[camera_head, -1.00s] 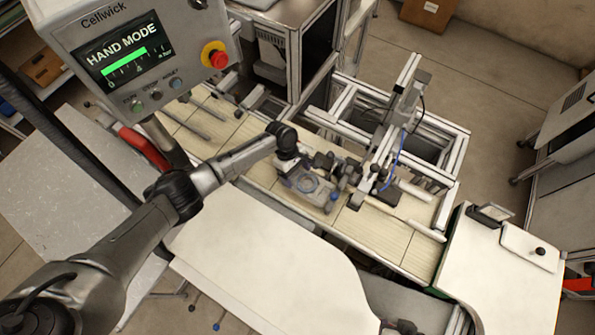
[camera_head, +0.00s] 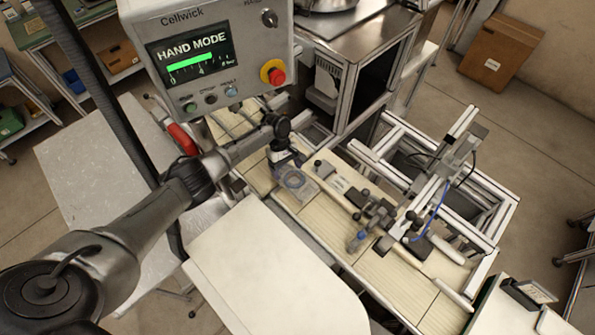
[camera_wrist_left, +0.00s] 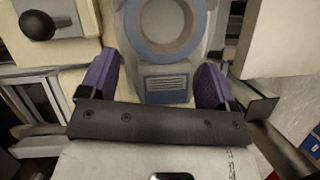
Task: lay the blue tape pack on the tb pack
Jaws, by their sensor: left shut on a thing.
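The blue tape pack (camera_head: 293,182) is a grey, see-through case with a blue ring. In the left wrist view the pack (camera_wrist_left: 168,65) sits between the two purple fingers of my left gripper (camera_wrist_left: 158,76), its blue ring beyond the fingertips. My left gripper (camera_head: 286,162) is shut on it in the head view, over the left part of the slatted bench. I cannot tell whether the pack touches the bench. I cannot make out the tb pack for certain. My right gripper is out of view.
Dark clamps (camera_head: 378,215) and a blue-topped part (camera_head: 356,241) stand right of the pack on the bench (camera_head: 372,268). An aluminium frame (camera_head: 480,205) rises behind. The control panel (camera_head: 210,60) hangs near my left arm.

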